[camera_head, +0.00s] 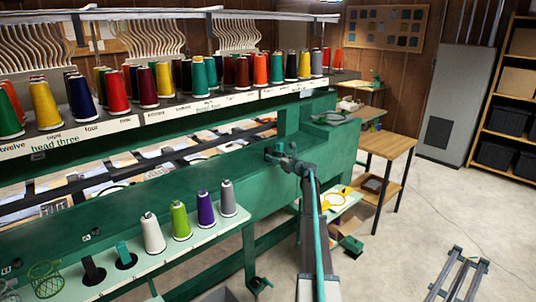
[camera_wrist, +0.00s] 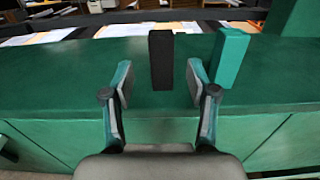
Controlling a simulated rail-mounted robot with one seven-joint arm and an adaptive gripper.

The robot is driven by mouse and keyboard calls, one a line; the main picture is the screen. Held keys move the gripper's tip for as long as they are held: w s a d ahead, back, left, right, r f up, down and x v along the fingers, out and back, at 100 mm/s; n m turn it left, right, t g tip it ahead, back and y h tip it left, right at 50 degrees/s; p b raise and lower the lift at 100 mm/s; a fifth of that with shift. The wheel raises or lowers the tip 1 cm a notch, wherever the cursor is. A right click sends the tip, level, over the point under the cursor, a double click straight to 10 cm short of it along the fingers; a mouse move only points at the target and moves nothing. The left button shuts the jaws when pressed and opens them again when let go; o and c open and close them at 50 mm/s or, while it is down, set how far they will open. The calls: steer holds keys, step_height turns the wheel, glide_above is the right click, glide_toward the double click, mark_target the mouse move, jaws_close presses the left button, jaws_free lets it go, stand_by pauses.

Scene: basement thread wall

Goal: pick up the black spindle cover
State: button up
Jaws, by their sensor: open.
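In the wrist view a black upright block (camera_wrist: 161,60), which looks like the black spindle cover, stands on a green surface. It is ahead of my gripper (camera_wrist: 161,85), between the two fingers in the picture; I cannot tell how far beyond the tips. The fingers are apart with nothing gripped. A teal block (camera_wrist: 229,57) of similar shape stands to its right. In the head view my gripper (camera_head: 281,154) is at the green machine beam, hiding what is behind it. Another black upright piece (camera_head: 93,270) and a teal one (camera_head: 124,253) stand on the pale shelf, far left of my gripper.
White, lime, purple and grey thread cones (camera_head: 182,220) stand on the pale shelf (camera_head: 190,244). A rack of several coloured cones (camera_head: 148,88) runs above the green beam (camera_head: 226,170). A wooden table (camera_head: 387,147) stands to the right. The floor right of my arm is mostly open.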

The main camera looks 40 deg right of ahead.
mark_target(270, 153)
steer(key=w+p, duration=0.2)
steer(key=w, duration=0.2)
steer(key=shift+w, duration=0.1)
steer(key=shift+w+a, duration=0.1)
steer(key=shift+w, duration=0.35)
steer(key=shift+f, duration=0.1)
steer(key=c, duration=0.9)
